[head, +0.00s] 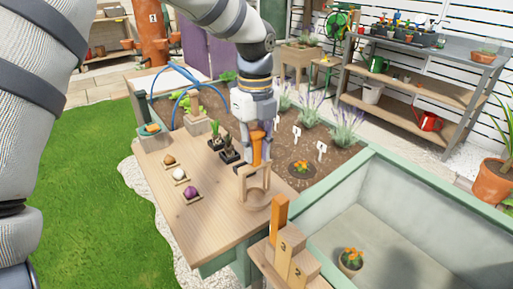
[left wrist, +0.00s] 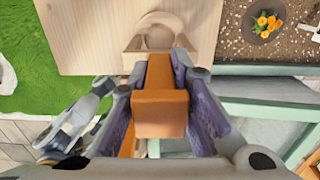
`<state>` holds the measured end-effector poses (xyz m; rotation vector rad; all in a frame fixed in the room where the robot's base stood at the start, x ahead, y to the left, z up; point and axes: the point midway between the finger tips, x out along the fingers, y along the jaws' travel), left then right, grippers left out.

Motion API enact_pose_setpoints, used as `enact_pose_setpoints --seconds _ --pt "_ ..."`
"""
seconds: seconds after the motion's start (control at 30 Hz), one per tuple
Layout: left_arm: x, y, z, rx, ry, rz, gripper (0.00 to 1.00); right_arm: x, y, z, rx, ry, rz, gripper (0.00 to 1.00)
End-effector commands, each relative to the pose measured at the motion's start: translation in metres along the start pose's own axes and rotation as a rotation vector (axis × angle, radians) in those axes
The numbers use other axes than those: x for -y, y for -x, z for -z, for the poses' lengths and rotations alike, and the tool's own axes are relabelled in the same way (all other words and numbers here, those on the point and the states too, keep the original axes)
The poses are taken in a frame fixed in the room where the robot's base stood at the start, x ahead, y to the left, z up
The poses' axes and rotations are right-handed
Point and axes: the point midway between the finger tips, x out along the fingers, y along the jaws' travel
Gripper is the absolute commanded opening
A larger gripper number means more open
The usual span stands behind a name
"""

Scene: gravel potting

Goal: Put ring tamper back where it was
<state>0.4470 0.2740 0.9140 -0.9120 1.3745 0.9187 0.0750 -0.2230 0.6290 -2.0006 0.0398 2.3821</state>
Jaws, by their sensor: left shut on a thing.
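My left gripper (head: 257,134) points down over the right part of the wooden potting table and is shut on the orange handle of the ring tamper (head: 257,197). The tamper hangs upright below it, with a pale wooden bow and a round wooden ring at the bottom. I cannot tell whether the ring touches the tabletop. In the left wrist view the orange handle (left wrist: 160,113) sits between the purple-grey fingers (left wrist: 162,95), and part of the pale ring (left wrist: 160,22) shows beyond. My right gripper is not recognisable in either view.
A wooden stand with stepped blocks numbered 2 and 3 (head: 291,243) and an orange upright piece (head: 279,217) is close in front. Bulbs on small trays (head: 180,174) and dark pots (head: 229,152) stand on the table (head: 208,222). A soil bed with an orange-flowered plant (head: 301,167) lies right.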

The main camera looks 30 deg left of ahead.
Motion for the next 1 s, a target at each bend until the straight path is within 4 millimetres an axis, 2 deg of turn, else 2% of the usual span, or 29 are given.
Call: enact_pose_setpoints --seconds 0.33,0.37,0.4,0.43,0.73,0.87,1.0 --pt "0.0 -0.003 0.0 0.003 0.0 0.006 0.0 0.0 0.001 0.001 -0.005 0.0 0.0 0.4" --pt "0.0 -0.003 0.0 0.002 0.001 0.006 0.25 0.0 0.001 0.001 -0.005 0.0 0.0 0.4" --pt "0.0 -0.003 0.0 0.002 0.001 0.006 0.34 0.0 0.001 0.001 -0.004 0.0 0.0 0.4" --pt "0.0 -0.003 0.0 0.002 0.001 0.006 0.38 0.0 0.001 0.001 -0.004 0.0 0.0 0.4" --pt "0.0 -0.001 0.0 0.002 0.001 0.006 0.38 0.0 0.001 0.001 -0.004 0.0 0.0 0.4" --pt "0.001 0.02 0.0 0.003 0.001 0.009 0.38 0.0 0.002 0.001 -0.006 0.0 0.0 0.4" --pt "0.001 0.06 0.0 0.004 0.001 0.012 0.38 0.0 0.002 0.002 -0.006 0.0 0.0 0.4"
